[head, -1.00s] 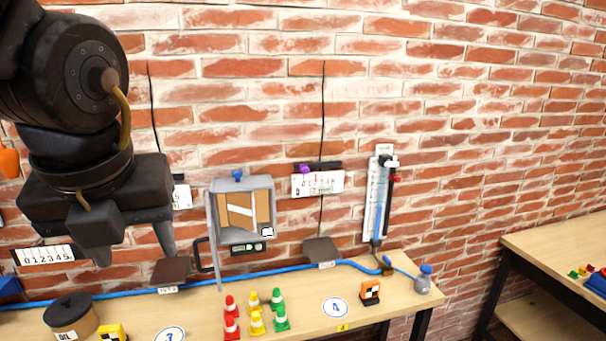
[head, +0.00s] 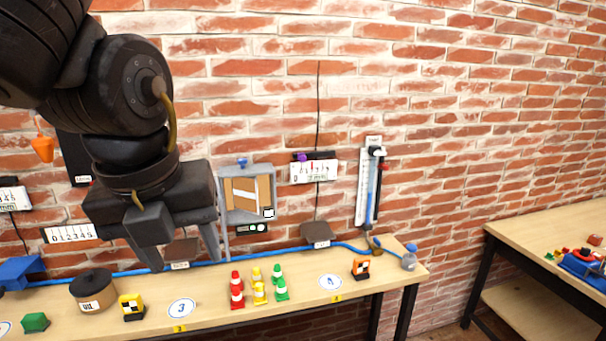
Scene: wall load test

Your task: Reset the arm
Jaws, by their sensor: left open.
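My left arm comes in from the upper left. Its gripper (head: 180,250) hangs with the fingers pointing down, apart and with nothing between them. In the picture it lies in front of the back part of the workbench (head: 215,310), near a dark plate at the wall. A grey open box (head: 249,212) with brown panels and a white strip is just right of the fingers. My right gripper is not in view.
A blue hose (head: 350,246) runs along the back. A second table (head: 535,245) stands at right.

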